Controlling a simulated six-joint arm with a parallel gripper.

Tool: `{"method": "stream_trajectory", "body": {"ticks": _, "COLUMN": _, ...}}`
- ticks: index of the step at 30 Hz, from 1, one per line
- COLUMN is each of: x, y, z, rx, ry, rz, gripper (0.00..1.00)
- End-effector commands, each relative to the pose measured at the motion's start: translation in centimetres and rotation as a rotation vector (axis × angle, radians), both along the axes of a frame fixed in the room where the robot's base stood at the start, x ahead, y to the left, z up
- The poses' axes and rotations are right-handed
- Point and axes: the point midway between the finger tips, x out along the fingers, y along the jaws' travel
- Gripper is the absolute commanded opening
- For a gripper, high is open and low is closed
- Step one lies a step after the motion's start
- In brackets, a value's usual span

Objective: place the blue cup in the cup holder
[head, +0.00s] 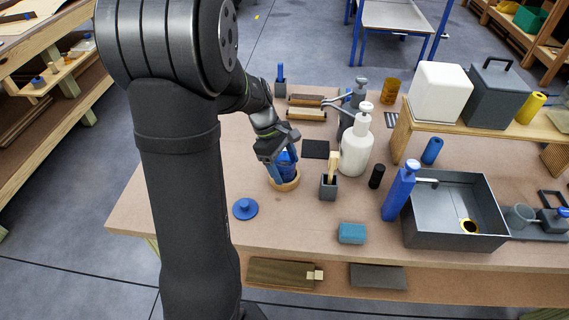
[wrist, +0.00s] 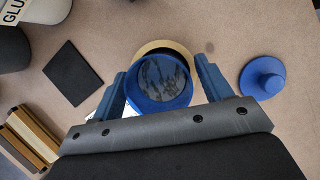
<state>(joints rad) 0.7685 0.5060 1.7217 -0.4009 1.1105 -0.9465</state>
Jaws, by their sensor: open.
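The blue cup (head: 287,158) stands upright at the round wooden cup holder (head: 285,185), whose ring shows around its base. In the wrist view I look down into the cup (wrist: 160,88), and part of the holder's ring (wrist: 172,45) shows beyond its rim. My gripper (head: 279,169) is over the cup, and my fingers partly hide it in the head view. In the wrist view my gripper (wrist: 161,72) is open, one finger on each side of the cup, with a gap to it. How deep the cup sits is hidden.
A blue knobbed lid (head: 245,208) lies to the left of the holder. A brush pot (head: 328,186), a white bottle (head: 356,148) and a dark square pad (head: 315,149) are to the right. A grey tray (head: 428,237) stands farther right. The table's front left is clear.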

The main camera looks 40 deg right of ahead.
Motion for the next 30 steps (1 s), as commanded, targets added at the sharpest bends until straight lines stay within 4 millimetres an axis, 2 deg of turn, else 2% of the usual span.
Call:
{"method": "stream_trajectory", "body": {"ticks": 5, "x": 0.6, "y": 0.2, "z": 1.7, "rx": -0.003, "ry": -0.003, "rz": 0.001, "gripper": 0.72}}
{"method": "stream_trajectory", "body": {"ticks": 15, "x": 3.2, "y": 1.2, "z": 8.3, "rx": -0.003, "ry": -0.005, "rz": 0.002, "gripper": 0.72}}
{"method": "stream_trajectory", "body": {"ticks": 18, "x": 3.7, "y": 1.5, "z": 9.7, "rx": -0.002, "ry": -0.003, "rz": 0.001, "gripper": 0.72}}
{"method": "stream_trajectory", "body": {"ticks": 24, "x": 4.2, "y": 1.7, "z": 11.2, "rx": -0.001, "ry": -0.002, "rz": 0.001, "gripper": 0.72}}
{"method": "stream_trajectory", "body": {"ticks": 30, "x": 4.3, "y": 1.8, "z": 11.4, "rx": -0.001, "ry": 0.0, "rz": 0.0, "gripper": 0.72}}
